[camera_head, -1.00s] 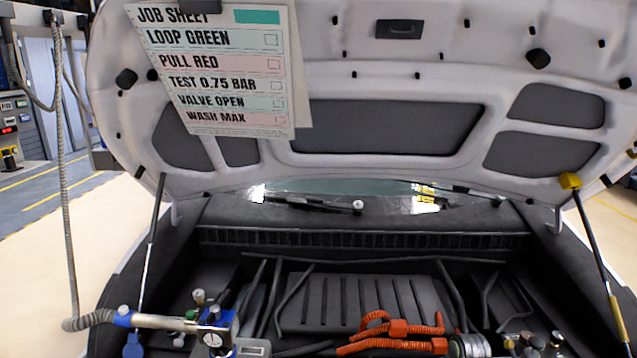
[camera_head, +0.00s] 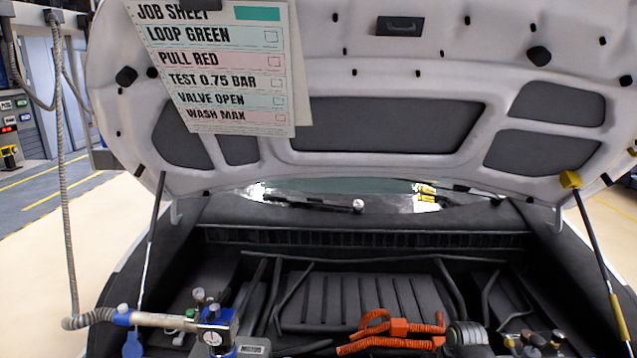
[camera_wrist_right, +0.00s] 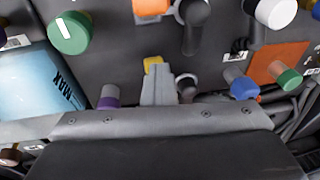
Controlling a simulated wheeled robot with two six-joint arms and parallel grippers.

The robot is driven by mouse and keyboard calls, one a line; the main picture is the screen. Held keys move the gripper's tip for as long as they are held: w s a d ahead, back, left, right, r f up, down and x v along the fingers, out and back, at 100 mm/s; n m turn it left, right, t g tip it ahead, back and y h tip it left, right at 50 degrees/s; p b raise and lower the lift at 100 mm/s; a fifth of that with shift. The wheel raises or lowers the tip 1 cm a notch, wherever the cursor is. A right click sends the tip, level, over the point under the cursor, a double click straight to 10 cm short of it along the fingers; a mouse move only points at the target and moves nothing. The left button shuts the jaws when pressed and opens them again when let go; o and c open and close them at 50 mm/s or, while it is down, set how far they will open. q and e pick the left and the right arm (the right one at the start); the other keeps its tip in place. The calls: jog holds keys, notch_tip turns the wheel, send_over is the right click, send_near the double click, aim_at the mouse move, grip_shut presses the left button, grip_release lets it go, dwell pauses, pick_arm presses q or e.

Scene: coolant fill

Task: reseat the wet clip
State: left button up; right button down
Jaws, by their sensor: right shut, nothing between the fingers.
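No clip can be made out for certain in either view. In the right wrist view my right gripper (camera_wrist_right: 157,75) is shut and empty, its grey fingers pointing up the picture from the dark body. A small yellow piece (camera_wrist_right: 153,63) shows just past the fingertips; I cannot tell whether they touch it. A dark fitting with a round end (camera_wrist_right: 186,85) stands just right of the fingers. My left gripper is not in view.
In the wrist view a blue container marked MAX (camera_wrist_right: 35,85) is at left, with a green cap (camera_wrist_right: 68,32) above it. A blue cap (camera_wrist_right: 243,87) and orange plate (camera_wrist_right: 278,62) are right.

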jog(key=shift+w+r, duration=0.1)
jog(key=shift+w, duration=0.25)
jog(key=shift+w, duration=0.15)
jog(key=shift+w+r+b, duration=0.2)
jog(key=shift+w+b, duration=0.2)
jog(key=shift+w, duration=0.15)
jog(key=shift+w+r+b, duration=0.2)
jog(key=shift+w+b, duration=0.2)
jog(key=shift+w, duration=0.35)
jog(key=shift+d, duration=0.1)
jog(key=c, duration=2.2)
grip_release()
jog(key=c, duration=1.7)
grip_release()
